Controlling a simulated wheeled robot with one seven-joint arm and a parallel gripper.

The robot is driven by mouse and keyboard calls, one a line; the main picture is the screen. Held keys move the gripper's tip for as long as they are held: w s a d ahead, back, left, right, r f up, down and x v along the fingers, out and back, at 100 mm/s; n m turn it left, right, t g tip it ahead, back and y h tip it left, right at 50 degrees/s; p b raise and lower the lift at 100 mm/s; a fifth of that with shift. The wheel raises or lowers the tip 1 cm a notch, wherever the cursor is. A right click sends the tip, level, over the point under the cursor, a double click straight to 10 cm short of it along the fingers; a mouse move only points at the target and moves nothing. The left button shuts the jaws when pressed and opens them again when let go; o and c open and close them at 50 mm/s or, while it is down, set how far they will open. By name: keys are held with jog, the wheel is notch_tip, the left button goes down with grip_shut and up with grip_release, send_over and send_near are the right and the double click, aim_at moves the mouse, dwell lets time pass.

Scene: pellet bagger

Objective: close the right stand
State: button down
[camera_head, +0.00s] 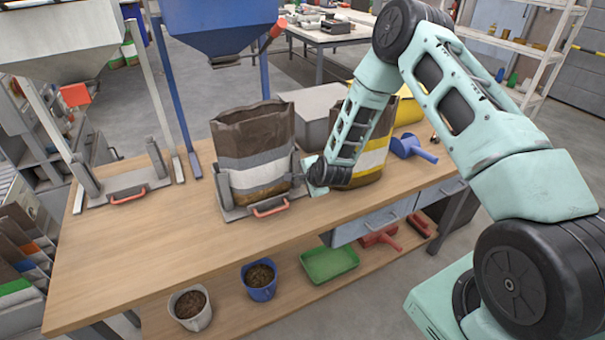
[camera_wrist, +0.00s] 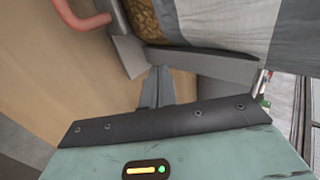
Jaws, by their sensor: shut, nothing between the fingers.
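The right stand (camera_head: 236,213) is a grey base with an orange-red handle (camera_head: 270,207) on the bench. A brown, white and grey bag (camera_head: 252,150) with an open top stands upright on it, pellets showing through its lower front. A grey side jaw (camera_head: 224,187) is upright by the bag's left side. My gripper (camera_head: 301,171) is at the bag's right side, low, and partly hides that side of the stand. In the wrist view my shut, empty fingers (camera_wrist: 157,88) are beside a grey stand part (camera_wrist: 200,64); I cannot tell whether they touch.
The left stand (camera_head: 125,186) is empty, with its side jaws leaning outward. A yellow-striped bag (camera_head: 370,158) stands behind my forearm, with a blue scoop (camera_head: 412,148) to its right. A blue hopper (camera_head: 222,28) hangs above. The bench front (camera_head: 150,255) is clear.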

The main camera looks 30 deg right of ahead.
jog(key=shift+w, duration=0.6)
jog(key=shift+w, duration=0.1)
